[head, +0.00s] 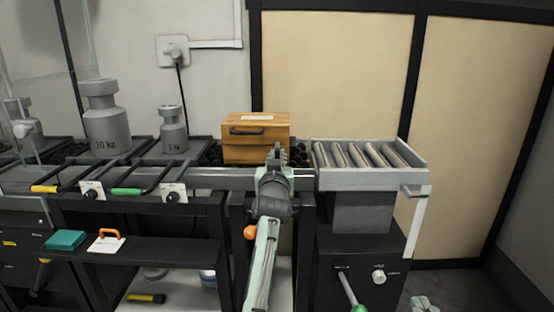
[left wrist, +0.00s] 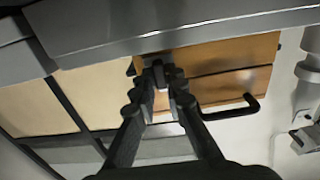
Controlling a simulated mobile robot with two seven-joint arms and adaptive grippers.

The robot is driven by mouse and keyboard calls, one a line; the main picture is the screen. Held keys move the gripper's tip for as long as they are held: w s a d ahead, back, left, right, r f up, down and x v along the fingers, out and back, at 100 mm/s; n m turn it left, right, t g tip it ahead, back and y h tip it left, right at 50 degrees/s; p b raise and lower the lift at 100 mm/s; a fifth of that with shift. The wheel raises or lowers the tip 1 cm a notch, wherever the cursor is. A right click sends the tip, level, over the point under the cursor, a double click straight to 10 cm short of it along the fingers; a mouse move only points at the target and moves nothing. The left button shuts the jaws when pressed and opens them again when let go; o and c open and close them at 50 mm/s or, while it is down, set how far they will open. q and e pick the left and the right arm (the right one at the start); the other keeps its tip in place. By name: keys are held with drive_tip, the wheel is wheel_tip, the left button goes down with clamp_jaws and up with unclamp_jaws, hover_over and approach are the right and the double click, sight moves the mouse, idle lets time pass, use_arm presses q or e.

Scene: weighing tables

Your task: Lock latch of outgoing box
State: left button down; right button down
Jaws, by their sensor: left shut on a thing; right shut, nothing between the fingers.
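The outgoing box is a wooden box (head: 240,150) with a dark handle and a pale label on top. It stands on the conveyor just left of the roller table. In the left wrist view, the box (left wrist: 222,56) shows its front and black handle (left wrist: 235,110). My left gripper (head: 275,152) is at the box's front right corner, shut on a small dark piece that appears to be the latch (left wrist: 161,76). The fingers hide most of it, so its position is unclear. My right gripper (head: 423,303) is low at the bottom edge, away from the box, shut and empty.
A roller table (head: 368,180) stands right of the box. Grey weights (head: 106,118) and (head: 173,130) stand on platforms to the left. A green-knobbed lever (head: 351,292) sticks out at lower right.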

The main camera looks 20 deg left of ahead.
use_arm(q)
drive_tip(key=c, duration=1.8)
unclamp_jaws()
drive_tip(key=shift+c, duration=0.2)
drive_tip(key=shift+r, duration=0.15)
wheel_tip(320, 180, up, 10)
drive_tip(key=shift+f, duration=0.1)
